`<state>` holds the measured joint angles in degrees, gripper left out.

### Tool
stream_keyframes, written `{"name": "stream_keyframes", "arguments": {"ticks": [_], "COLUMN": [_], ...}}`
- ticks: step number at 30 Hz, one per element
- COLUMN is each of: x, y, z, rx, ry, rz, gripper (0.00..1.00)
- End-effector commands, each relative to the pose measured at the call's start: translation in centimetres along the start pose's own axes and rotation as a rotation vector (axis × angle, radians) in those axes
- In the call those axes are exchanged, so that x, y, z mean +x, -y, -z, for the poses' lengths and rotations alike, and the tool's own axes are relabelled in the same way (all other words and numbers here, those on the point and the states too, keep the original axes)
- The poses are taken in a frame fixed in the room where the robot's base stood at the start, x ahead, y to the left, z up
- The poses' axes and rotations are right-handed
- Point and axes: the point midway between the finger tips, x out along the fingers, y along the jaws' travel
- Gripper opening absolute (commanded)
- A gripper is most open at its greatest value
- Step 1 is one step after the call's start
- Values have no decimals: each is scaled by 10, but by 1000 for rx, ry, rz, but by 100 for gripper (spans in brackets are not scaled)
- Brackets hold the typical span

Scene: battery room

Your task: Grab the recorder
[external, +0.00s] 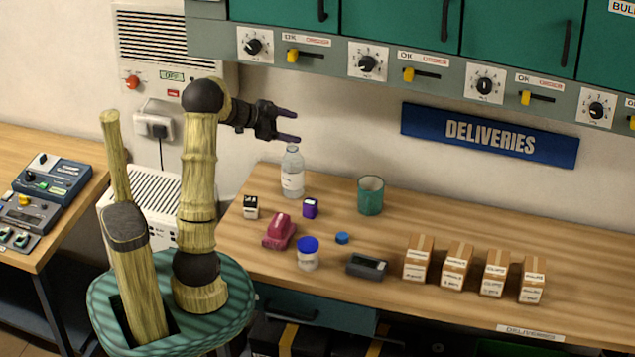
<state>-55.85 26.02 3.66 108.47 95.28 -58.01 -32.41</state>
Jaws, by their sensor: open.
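My gripper (296,127) is open and empty, pointing right. It is raised above the back left of the bench, above the clear bottle, well up and to the left of the recorder.
Around the recorder are a blue-lidded jar (308,255), a blue cap (342,238) and several cartons (417,259). Bare bench lies between cup and cartons.

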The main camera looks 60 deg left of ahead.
Motion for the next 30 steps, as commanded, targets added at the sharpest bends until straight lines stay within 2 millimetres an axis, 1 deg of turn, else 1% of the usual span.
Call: {"name": "stream_keyframes", "arguments": {"ticks": [1,3,9,15,18,24,26,27,30], "x": [-10,-22,-52,-83,-69,-46,-41,-37,-31], "y": [-1,-7,-24,-40,-49,-64,-68,-70,-74], "z": [-11,-23,-49,-71,-92,-132,-142,-150,-159], "rx": [-18,-37,-97,-167,-168,-167,-166,-165,-162], "ry": [-10,-25,-58,-83,-84,-84,-84,-83,-84], "rz": [-43,-106,-250,-374,-374,-372,-372,-371,-370], "gripper": [69,69,69,69,69,69,69,69,69]}}
